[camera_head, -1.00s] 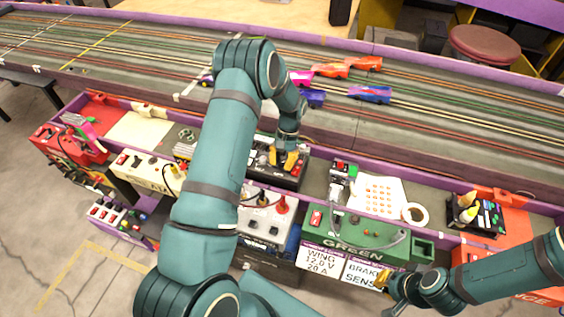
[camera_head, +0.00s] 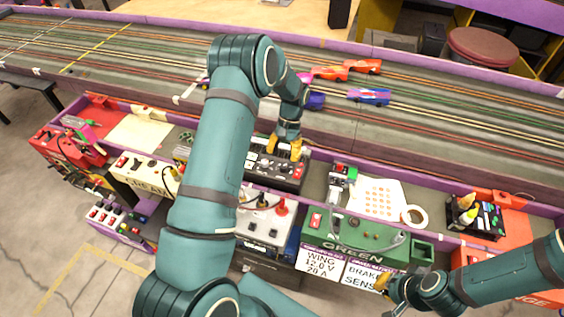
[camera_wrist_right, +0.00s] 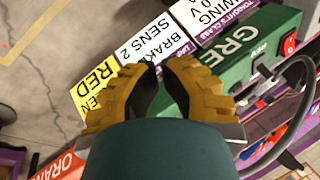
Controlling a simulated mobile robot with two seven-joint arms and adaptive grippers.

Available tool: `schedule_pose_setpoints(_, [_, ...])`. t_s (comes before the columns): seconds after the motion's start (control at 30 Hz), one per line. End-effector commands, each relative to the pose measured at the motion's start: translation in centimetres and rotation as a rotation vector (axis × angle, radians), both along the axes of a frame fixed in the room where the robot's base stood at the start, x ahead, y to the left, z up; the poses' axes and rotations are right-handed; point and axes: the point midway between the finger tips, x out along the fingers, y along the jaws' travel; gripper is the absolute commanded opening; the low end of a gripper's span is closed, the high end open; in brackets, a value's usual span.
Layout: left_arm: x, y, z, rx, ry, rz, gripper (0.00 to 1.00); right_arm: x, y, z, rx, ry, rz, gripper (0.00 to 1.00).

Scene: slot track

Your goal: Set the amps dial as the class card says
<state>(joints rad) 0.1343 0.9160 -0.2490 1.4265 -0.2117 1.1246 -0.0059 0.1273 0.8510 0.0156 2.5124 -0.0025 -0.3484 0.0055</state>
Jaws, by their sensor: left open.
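The class card (camera_head: 322,264) hangs on the front of the green station and reads WING, 12.0 V, 20 A; it also shows in the right wrist view (camera_wrist_right: 212,20). A black control unit (camera_head: 262,176) with red knobs and small controls lies under my left gripper. My left gripper (camera_head: 283,153) is open and empty above its back edge, fingers apart. The amps dial cannot be told apart at this size. My right gripper (camera_head: 383,282) is in front of the brake card (camera_head: 361,275). In the right wrist view (camera_wrist_right: 160,66) its fingers stand apart with nothing between them.
A grey power box (camera_head: 262,228) with a red knob stands in front of the black unit. The green station (camera_head: 352,235), a dotted sheet (camera_head: 376,197) and a tape roll (camera_head: 414,215) lie to the right. The slot track (camera_head: 450,130) with several cars runs behind.

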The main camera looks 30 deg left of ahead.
Motion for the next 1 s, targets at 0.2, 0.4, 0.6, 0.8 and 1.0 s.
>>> schedule_pose_setpoints(0.2, [0.9, 0.3, 2.3, 0.002, 0.0, 0.001, 0.54, 0.0, 0.0, 0.0, 0.0, 0.0, 0.0, 0.0])
schedule_pose_setpoints(0.4, [1.1, 0.3, 2.9, 0.001, 0.003, 0.001, 0.54, 0.0, 0.0, 0.0, 0.0, 0.0, 0.0, 0.0])
schedule_pose_setpoints(0.6, [1.1, 0.4, 2.9, 0.002, 0.003, 0.002, 0.54, 0.0, 0.0, 0.0, 0.0, 0.0, 0.0, 0.0])
schedule_pose_setpoints(0.8, [0.5, 0.8, 4.0, -0.002, 0.001, 0.163, 0.54, 0.3, -0.1, 1.7, -0.002, -0.006, -0.006, 0.0])
schedule_pose_setpoints(1.0, [-0.5, 2.5, 6.8, -0.002, -0.002, 0.699, 0.54, 1.3, -0.2, 5.8, -0.006, -0.03, -0.024, 0.0])
